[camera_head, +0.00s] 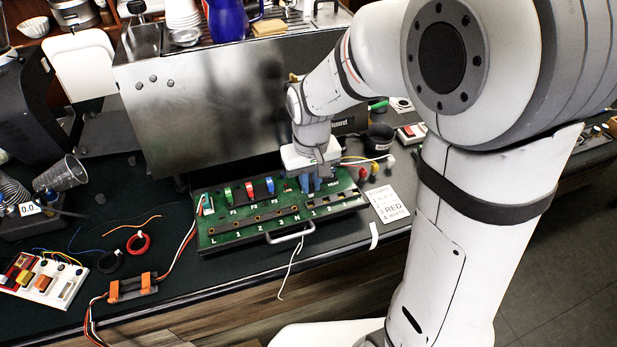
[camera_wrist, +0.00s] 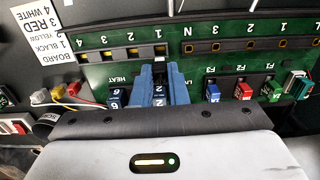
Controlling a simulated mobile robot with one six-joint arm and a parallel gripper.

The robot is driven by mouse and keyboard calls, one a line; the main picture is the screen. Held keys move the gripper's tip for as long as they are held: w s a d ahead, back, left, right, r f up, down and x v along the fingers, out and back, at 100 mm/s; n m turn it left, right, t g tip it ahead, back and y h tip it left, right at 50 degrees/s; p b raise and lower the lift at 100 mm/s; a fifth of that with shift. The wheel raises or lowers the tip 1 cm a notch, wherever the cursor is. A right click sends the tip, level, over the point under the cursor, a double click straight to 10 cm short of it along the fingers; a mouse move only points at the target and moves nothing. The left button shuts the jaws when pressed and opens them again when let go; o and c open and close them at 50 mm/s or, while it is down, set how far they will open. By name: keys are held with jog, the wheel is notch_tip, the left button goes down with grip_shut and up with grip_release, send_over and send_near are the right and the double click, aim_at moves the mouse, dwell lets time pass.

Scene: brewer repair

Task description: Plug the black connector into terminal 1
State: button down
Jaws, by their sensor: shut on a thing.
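My gripper (camera_head: 312,184) is over the right part of the green terminal board (camera_head: 235,238). In the wrist view its blue fingers (camera_wrist: 160,80) are shut on a small dark piece, the black connector (camera_wrist: 159,68), mostly hidden between them. The fingertips are right beside terminal 1 (camera_wrist: 160,49), the end slot of the row marked 1 to 4, and lined up with it. I cannot tell whether the connector is in the slot. Its wire cannot be made out.
Yellow (camera_wrist: 40,97) and red (camera_wrist: 71,90) connectors lie beside the board with a white one (camera_head: 390,160). A printed card (camera_head: 386,204) lists the board colours. Coloured fuses (camera_head: 250,188) stand on the board; a steel brewer casing (camera_head: 220,110) rises behind it. A handle (camera_head: 290,234) juts from the front.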

notch_tip(320, 180, down, 2)
jog(key=shift+f+b, duration=0.15)
jog(key=shift+b, duration=0.4)
jog(key=shift+s, duration=0.15)
jog(key=shift+f+b, duration=0.75)
dwell(1.8)
jog(key=c, duration=1.3)
grip_release()
jog(key=shift+c, duration=0.2)
jog(key=shift+r, duration=3.9)
